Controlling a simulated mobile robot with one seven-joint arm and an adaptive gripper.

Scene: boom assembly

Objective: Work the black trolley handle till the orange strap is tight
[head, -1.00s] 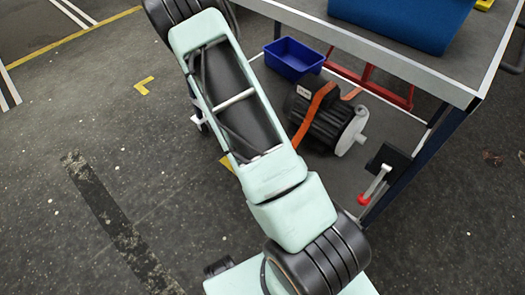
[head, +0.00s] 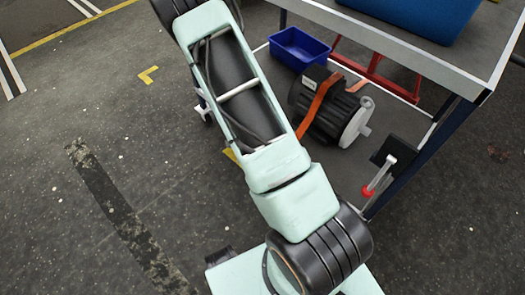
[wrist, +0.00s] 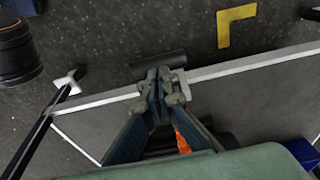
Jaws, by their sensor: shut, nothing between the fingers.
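The orange strap (head: 316,104) runs over a dark ribbed motor (head: 335,116) on the trolley's lower shelf; its tightness cannot be told. A bit of orange strap also shows in the wrist view (wrist: 183,138), behind my gripper's fingers. My gripper (wrist: 158,84) is shut and empty, fingertips together at the shelf's white edge. A black bar (wrist: 158,65), which looks like the trolley handle, lies crosswise just beyond the fingertips, with a pale bracket (wrist: 181,86) beside it. Whether the fingers touch the bar cannot be told. The head view does not show my gripper, and my arm covers that side.
A blue bin (head: 299,47) and a red frame (head: 375,70) stand on the shelf. A white lever with a red knob (head: 367,191) sits by a trolley leg. A dark leg (wrist: 34,135) is at the left in the wrist view. Floor outside the shelf edge is largely clear.

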